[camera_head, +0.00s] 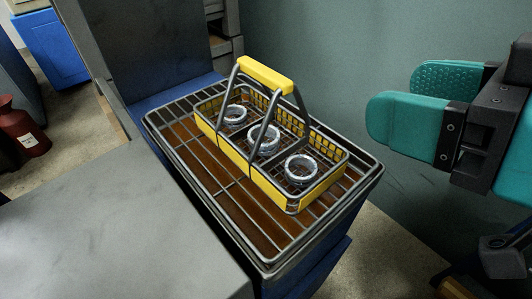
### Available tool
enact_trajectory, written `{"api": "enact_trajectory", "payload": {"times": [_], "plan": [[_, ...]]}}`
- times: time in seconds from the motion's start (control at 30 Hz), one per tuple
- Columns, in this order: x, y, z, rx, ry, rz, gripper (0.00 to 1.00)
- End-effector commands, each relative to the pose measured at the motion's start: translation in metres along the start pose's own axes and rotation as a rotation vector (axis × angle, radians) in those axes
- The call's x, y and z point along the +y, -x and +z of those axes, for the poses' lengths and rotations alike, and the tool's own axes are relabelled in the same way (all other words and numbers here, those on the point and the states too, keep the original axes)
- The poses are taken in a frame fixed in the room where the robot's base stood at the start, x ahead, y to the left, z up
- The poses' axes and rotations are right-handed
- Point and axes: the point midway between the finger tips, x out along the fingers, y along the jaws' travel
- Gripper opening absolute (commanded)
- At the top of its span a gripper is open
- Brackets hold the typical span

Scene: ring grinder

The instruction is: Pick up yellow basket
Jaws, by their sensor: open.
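The yellow basket (236,158) sits on a metal rack in the middle of the head camera view. It has yellow mesh sides, grey frame bars and a raised handle (265,75) with a yellow grip on top. It holds three metal rings, one behind another: a near ring (301,182), a middle ring (264,150) and a far ring (233,125). My gripper (409,95), with teal fingers, is at the right edge of the view. It is open and empty, to the right of the handle and apart from it.
The wire rack (205,172) tops a blue cart. A grey flat surface (90,240) lies at the lower left. A dark panel (140,50) stands behind the rack. A red bottle (20,128) and a blue bin (50,45) are at the far left. A wall is at the right.

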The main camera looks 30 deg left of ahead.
Motion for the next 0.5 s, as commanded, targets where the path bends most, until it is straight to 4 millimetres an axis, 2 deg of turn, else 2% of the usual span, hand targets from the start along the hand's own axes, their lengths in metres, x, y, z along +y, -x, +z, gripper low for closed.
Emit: {"api": "enact_trajectory", "payload": {"times": [0.5], "plan": [[-0.001, -0.054, -0.008, 0.001, -0.001, -0.006, 0.66]]}}
